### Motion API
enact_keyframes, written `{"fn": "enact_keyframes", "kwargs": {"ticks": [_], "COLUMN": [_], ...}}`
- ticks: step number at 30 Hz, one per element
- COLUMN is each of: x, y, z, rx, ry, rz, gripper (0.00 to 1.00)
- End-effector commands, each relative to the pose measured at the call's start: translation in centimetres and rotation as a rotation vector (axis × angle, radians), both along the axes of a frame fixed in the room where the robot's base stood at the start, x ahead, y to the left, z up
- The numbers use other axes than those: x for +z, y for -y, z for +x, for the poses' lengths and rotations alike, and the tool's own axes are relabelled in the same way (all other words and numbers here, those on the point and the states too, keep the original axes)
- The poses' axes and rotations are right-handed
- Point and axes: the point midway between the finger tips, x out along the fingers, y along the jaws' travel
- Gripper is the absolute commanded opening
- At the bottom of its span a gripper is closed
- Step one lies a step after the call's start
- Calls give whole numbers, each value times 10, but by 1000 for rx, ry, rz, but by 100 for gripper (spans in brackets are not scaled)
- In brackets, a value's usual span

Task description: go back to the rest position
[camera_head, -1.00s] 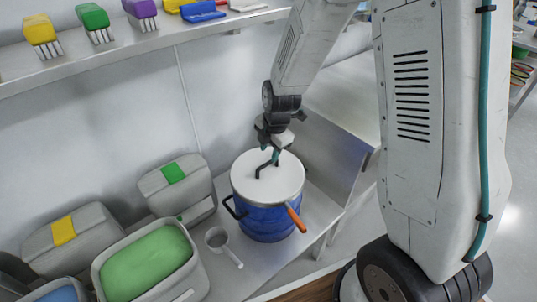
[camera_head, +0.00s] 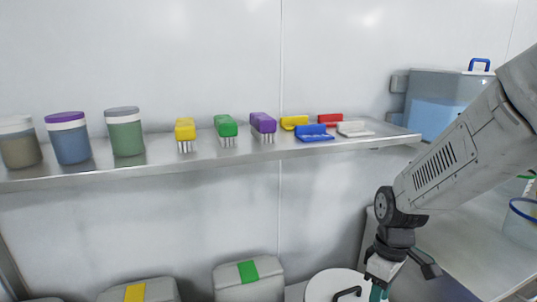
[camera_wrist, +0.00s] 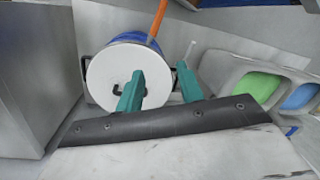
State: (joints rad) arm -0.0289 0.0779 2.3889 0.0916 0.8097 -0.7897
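My gripper (camera_head: 378,290) hangs at the lower right of the head view, its tips near the bottom edge. In the wrist view my gripper (camera_wrist: 159,80) has its two teal fingers apart, with nothing held between them. Below it is a blue pot (camera_wrist: 134,38) with a round white lid (camera_wrist: 108,68). The lid lies on the pot, and its black handle (camera_wrist: 118,89) shows beside one finger. In the head view only the top of the white lid (camera_head: 322,287) shows, left of my gripper; the pot itself is out of frame.
A wall shelf (camera_head: 215,158) holds jars, brushes and scoops. Grey bins (camera_head: 250,285) stand below it. A clear container with a blue handle (camera_head: 440,100) is at the right. The wrist view shows open bins with green (camera_wrist: 258,85) and blue contents. Wall space between shelf and bins is clear.

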Motion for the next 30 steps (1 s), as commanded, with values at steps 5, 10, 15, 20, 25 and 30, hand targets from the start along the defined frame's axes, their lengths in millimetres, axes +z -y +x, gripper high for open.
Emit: {"fn": "enact_keyframes", "kwargs": {"ticks": [5, 10, 15, 20, 25, 30], "x": [60, 103, 134, 153, 165, 167], "y": [8, 15, 21, 24, 25, 25], "z": [-51, -98, -139, -158, -163, -164], "rx": [-337, -585, -734, -753, -758, -758], "ry": [-26, -13, 48, 142, 206, 216], "rz": [-66, -114, -127, -100, -75, -70], "gripper": [37, 37, 37, 37, 37, 37]}}
